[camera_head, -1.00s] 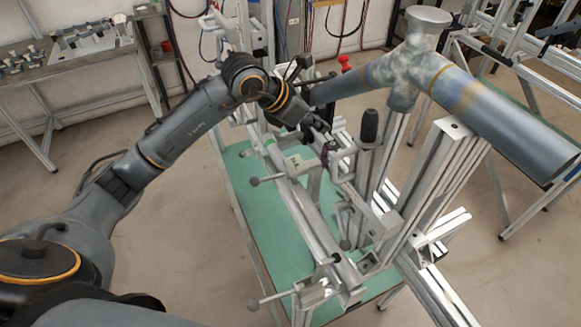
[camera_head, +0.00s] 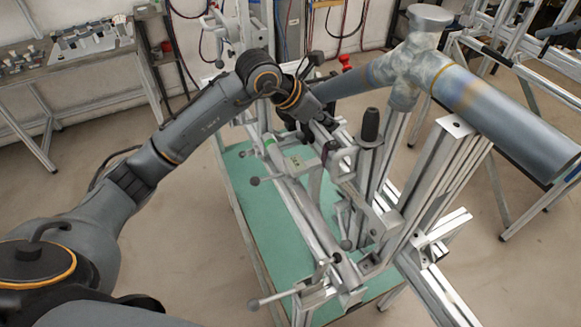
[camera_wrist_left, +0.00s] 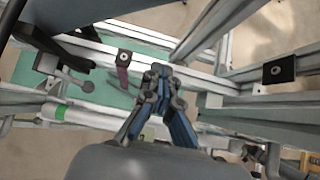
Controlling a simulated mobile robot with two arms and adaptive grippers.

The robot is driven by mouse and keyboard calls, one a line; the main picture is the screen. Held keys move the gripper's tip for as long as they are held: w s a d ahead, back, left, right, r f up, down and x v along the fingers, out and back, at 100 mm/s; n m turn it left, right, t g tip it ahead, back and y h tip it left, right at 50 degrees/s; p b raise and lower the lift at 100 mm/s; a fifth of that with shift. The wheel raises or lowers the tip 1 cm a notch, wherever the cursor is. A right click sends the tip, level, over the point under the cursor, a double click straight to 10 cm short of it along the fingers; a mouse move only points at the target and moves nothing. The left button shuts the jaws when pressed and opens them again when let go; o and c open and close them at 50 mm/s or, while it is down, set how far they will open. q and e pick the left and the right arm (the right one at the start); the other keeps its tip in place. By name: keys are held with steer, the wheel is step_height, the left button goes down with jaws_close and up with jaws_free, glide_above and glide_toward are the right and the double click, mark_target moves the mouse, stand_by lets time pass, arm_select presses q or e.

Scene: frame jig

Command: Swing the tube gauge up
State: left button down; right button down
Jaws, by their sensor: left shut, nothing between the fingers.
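A large grey welded tube (camera_head: 480,97) with a branch and a flared collar lies across the top of the aluminium frame jig (camera_head: 440,185). I cannot tell for certain which part is the tube gauge. An upright black handle (camera_head: 370,124) stands on the jig just under the tube. My left gripper (camera_head: 328,132) is over the jig, left of this handle, partly hidden by my wrist and the jig parts. In the left wrist view my left gripper (camera_wrist_left: 160,78) is shut and empty, with its fingertips together above the rails. My right gripper is not in view.
The jig's green base plate (camera_head: 235,178) lies below, with clamp levers with ball knobs (camera_head: 254,304) sticking out to the left. A side table with small parts (camera_head: 88,42) stands at the upper left. Another frame stands at the right. Floor at the left is clear.

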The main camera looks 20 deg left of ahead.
arm_select(q)
steer(key=shift+w+d+f+b, duration=0.15)
steer(key=shift+w+d+b, duration=0.05)
steer(key=shift+w+d, duration=0.25)
steer(key=shift+w+d+f+b, duration=0.15)
steer(key=shift+w+d, duration=0.15)
steer(key=shift+w, duration=0.15)
steer(key=c, duration=1.3)
jaws_free()
steer(key=p+v, duration=0.1)
steer(key=v, duration=0.6)
steer(key=shift+s, duration=0.15)
